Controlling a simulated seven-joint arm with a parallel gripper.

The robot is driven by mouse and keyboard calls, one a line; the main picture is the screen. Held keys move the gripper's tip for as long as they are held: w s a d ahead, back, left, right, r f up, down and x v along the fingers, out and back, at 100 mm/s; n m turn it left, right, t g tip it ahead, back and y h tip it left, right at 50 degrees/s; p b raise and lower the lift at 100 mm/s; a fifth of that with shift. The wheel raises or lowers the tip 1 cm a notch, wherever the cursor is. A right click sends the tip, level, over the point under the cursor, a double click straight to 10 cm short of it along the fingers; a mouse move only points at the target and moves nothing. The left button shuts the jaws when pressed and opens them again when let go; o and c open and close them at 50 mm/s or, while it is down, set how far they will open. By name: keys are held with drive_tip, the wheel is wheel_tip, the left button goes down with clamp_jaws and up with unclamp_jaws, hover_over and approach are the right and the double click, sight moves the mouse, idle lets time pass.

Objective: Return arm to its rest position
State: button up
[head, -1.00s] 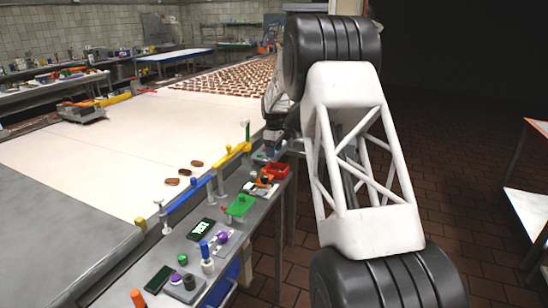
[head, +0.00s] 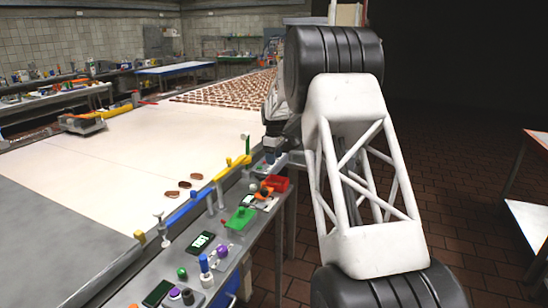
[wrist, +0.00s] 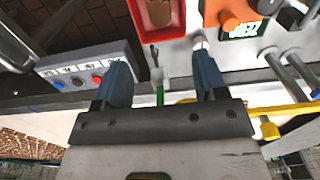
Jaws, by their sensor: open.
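My arm's white lattice link (head: 375,245) and black joints fill the right half of the head view. My gripper shows in the wrist view (wrist: 163,68) with its two blue fingers spread wide. Nothing is held between them. A red tray (wrist: 158,12) lies just beyond the fingertips, and a green upright post shows between the fingers. In the head view the gripper end is mostly hidden behind my own arm, near the red tray (head: 275,183) at the bench edge.
A pale conveyor (head: 110,170) carries three brown pieces (head: 185,184) near its edge and many rows farther back. A narrow bench beside it holds a green tray (head: 240,220), a phone-like device (head: 201,242), knobs and buttons. Dark floor (head: 450,150) lies open at the right.

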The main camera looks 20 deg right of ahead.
drive_tip(key=s+a+r+m, duration=0.2)
drive_tip(key=s+a+r, duration=0.3)
drive_tip(key=s, duration=0.5)
drive_tip(key=s+a+r+m+t, duration=0.1)
drive_tip(key=s+a+r, duration=0.35)
drive_tip(key=s, duration=0.55)
drive_tip(key=s+a+r+m, duration=0.2)
drive_tip(key=s+a+r, duration=0.35)
drive_tip(key=s, duration=0.45)
drive_tip(key=s+a+f+m, duration=0.2)
drive_tip(key=s+a+f, duration=0.1)
drive_tip(key=s, duration=1.4)
drive_tip(key=s+a+f+m+t, duration=0.1)
drive_tip(key=s+a+f+m, duration=0.1)
drive_tip(key=s, duration=1.5)
drive_tip(key=shift+a+f+t, duration=0.3)
drive_tip(key=shift+a+f, duration=0.3)
drive_tip(key=shift+a, duration=0.1)
